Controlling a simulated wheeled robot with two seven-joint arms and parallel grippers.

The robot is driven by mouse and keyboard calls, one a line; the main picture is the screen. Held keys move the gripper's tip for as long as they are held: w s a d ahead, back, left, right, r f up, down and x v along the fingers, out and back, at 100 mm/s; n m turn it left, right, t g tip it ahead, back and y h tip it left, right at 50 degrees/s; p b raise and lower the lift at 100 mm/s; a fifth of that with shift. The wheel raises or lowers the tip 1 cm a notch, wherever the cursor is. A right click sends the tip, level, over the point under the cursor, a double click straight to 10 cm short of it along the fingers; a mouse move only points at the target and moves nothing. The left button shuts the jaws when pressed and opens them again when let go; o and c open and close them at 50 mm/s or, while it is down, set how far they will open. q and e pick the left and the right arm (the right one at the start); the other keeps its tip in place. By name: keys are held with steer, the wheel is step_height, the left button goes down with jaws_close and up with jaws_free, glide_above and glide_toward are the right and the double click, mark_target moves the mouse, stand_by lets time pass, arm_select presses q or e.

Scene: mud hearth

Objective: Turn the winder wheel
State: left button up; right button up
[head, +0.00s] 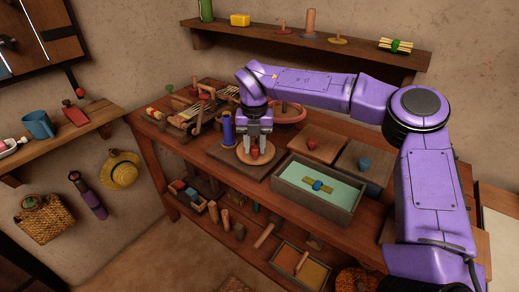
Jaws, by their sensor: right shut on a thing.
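The winder wheel (267,158) is a flat, light wooden disc with a red knob (256,153), lying on a dark board at the middle of the workbench. A blue spool (228,129) stands upright just left of it. My right gripper (255,147) comes down over the wheel from above, its fingers shut on the red knob. The fingers and wrist hide part of the wheel's far side. My left gripper is out of view.
A grey tray (281,187) with a green inside stands right of the wheel. Wooden boards with a red knob (312,143) and a blue knob (364,164) lie behind it. A small loom-like frame (193,110) stands left. Several items fill the lower shelf.

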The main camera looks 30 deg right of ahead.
steer(key=m+b, duration=0.1)
steer(key=w+a+m+b, duration=0.1)
steer(key=m, duration=0.1)
steer(key=shift+w, duration=0.1)
steer(key=shift+w+a+r+m+b, duration=0.15)
steer(key=shift+m+b, duration=0.2)
steer(key=shift+m, duration=0.35)
steer(key=shift+w, duration=0.1)
steer(key=o, duration=1)
steer(key=shift+o, duration=0.2)
step_height(320, 180, up, 10)
steer(key=shift+r+p, duration=0.2)
steer(key=shift+p, duration=0.2)
